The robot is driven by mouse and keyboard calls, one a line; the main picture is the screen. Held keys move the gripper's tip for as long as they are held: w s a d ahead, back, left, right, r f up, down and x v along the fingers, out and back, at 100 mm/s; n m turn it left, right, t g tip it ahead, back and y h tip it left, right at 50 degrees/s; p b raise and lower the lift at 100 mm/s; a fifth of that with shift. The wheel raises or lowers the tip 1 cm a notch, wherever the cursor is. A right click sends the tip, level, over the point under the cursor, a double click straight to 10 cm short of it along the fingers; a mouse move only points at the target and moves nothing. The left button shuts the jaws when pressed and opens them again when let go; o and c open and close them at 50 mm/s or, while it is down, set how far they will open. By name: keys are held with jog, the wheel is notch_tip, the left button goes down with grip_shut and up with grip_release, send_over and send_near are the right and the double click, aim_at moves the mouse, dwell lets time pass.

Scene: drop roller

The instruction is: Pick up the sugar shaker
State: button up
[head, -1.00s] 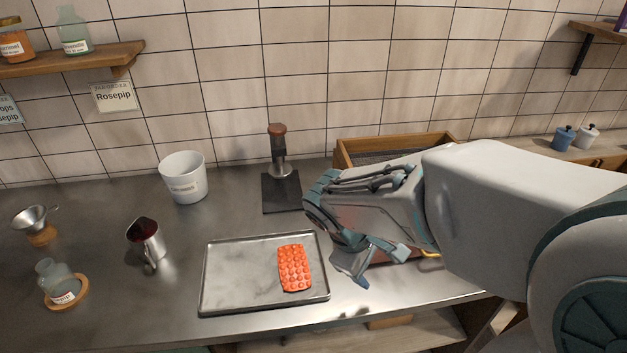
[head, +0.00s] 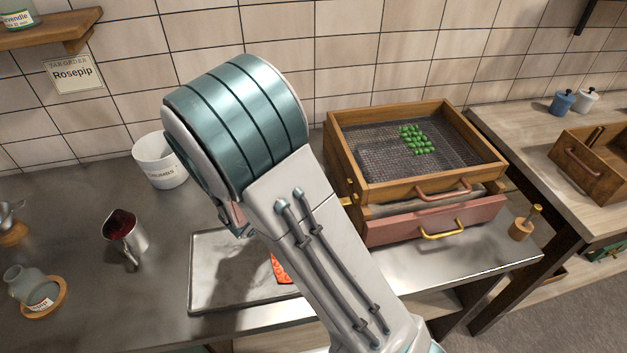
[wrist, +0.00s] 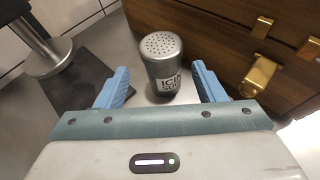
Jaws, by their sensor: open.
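In the head view my arm covers the shaker and the fingertips.
A wooden drawer unit (wrist: 235,40) stands close right of the shaker. A dark mat (wrist: 75,100) with a metal stand (wrist: 48,55) lies to its left. In the head view are a metal tray (head: 215,265), a white tub (head: 160,165) and a jug (head: 125,235).

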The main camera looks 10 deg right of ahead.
jog(key=p+x, duration=0.1)
jog(key=x, duration=0.8)
jog(key=shift+d+f+p, duration=0.1)
jog(key=shift+f+p, duration=0.05)
jog(key=shift+p, duration=0.15)
jog(key=c, duration=0.8)
